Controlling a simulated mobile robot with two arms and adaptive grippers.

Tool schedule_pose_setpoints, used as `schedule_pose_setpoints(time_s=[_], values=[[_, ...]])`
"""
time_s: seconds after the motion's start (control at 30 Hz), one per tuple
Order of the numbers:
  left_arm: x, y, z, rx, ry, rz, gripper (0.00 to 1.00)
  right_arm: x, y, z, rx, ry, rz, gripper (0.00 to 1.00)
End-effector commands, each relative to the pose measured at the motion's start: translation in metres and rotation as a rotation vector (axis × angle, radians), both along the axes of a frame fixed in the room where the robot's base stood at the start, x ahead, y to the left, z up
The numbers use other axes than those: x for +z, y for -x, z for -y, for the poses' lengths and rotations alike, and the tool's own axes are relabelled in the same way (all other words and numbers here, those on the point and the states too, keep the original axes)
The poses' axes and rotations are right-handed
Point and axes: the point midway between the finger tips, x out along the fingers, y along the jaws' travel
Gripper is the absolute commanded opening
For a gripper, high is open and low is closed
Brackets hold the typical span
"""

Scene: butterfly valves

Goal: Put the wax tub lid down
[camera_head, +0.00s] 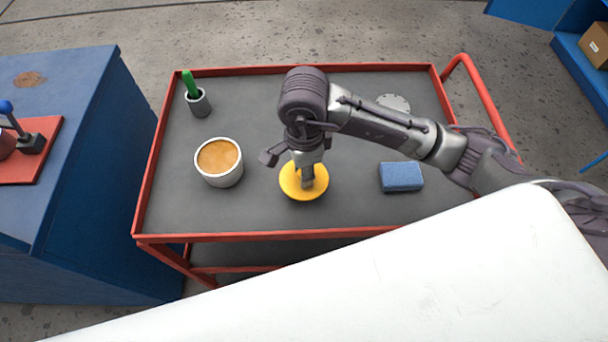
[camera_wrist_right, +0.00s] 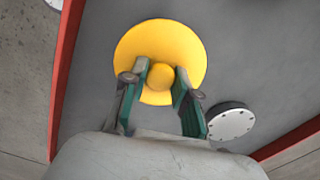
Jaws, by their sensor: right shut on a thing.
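The wax tub lid (camera_head: 290,188) is a round yellow disc at the front middle of the cart top, below my right gripper (camera_head: 306,178). In the right wrist view the lid (camera_wrist_right: 160,38) shows its round knob between the fingers of my right gripper (camera_wrist_right: 160,78), which is shut on it. The lid looks level and close to the cart top; I cannot tell whether it touches. The wax tub (camera_head: 220,176), a pale open cup with orange wax inside, stands to the left, apart from the lid. My left gripper is not in view.
The grey cart top (camera_head: 262,215) has a raised red rim. A blue sponge-like block (camera_head: 401,177) lies right of the lid. A grey holed disc (camera_head: 393,102) lies behind my right arm. A grey cup with a green stick (camera_head: 198,101) stands back left. Space between tub and lid is clear.

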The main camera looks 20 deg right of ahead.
Motion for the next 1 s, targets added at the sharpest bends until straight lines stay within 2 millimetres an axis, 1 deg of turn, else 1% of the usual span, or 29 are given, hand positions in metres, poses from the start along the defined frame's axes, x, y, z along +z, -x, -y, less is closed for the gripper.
schedule_pose_setpoints(time_s=[0.1,0.23,0.5,0.63,0.67,0.7,0.77,0.8,1.0], values=[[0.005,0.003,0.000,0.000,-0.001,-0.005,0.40,-0.019,0.002,0.000,-0.001,0.003,-0.007,0.10],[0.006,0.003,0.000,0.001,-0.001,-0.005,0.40,-0.033,0.001,0.000,-0.001,0.002,-0.004,0.10],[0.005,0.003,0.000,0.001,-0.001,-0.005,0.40,-0.035,0.000,0.000,0.001,0.002,-0.001,0.10],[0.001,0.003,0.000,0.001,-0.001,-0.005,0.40,-0.040,0.000,0.000,0.001,0.002,-0.001,0.10],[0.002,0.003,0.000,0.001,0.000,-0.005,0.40,-0.038,0.000,0.000,0.000,0.002,-0.001,0.34],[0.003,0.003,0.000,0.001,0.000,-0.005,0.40,-0.038,0.000,0.000,0.000,0.002,-0.002,0.41],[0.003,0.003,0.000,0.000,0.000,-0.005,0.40,-0.038,0.000,0.000,0.000,0.002,-0.002,0.51],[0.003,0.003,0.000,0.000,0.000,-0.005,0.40,-0.038,0.000,0.000,0.000,0.002,-0.002,0.54],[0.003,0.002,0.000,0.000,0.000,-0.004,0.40,-0.037,0.000,0.000,0.000,0.002,-0.002,0.54]])
